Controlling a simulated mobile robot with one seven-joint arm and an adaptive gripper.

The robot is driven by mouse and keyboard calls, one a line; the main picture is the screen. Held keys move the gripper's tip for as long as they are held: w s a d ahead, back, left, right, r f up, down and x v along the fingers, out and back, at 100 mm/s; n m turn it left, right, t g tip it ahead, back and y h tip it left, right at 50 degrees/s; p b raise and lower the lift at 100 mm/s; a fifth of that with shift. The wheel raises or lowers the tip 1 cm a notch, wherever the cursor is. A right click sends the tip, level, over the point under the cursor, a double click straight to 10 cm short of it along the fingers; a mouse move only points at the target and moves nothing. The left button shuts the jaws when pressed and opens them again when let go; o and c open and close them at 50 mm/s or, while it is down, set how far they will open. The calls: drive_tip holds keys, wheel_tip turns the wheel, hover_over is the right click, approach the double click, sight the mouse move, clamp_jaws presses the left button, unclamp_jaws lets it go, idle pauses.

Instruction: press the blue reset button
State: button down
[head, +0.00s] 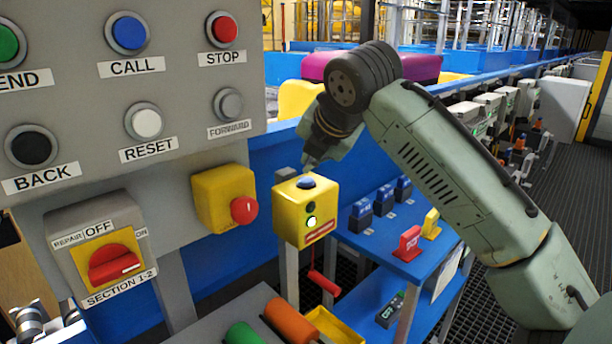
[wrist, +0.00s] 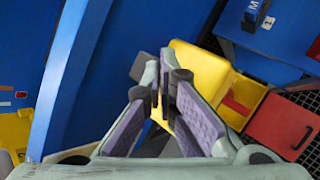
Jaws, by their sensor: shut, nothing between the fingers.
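A yellow box (head: 306,214) on a post carries a small blue button (head: 307,183) on its top face, with a dark and a lit white round spot on its front. My gripper (head: 309,164) is shut and empty, pointing down just above the blue button with a small gap that is hard to judge. In the wrist view my gripper (wrist: 160,72) has its fingers together in front of a yellow object (wrist: 197,70). The blue button cannot be made out there. On the grey panel, the button labelled RESET (head: 147,122) is white and the one labelled CALL (head: 130,34) is blue.
The grey panel (head: 186,92) stands left of my gripper, with a yellow box and red button (head: 243,210) jutting from it. A blue shelf (head: 395,255) with switches stands to the right.

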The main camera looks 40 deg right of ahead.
sight(311, 179)
wheel_tip(311, 179, up, 6)
drive_tip(key=p, duration=0.6)
drive_tip(key=shift+f, duration=0.1)
idle(0.8)
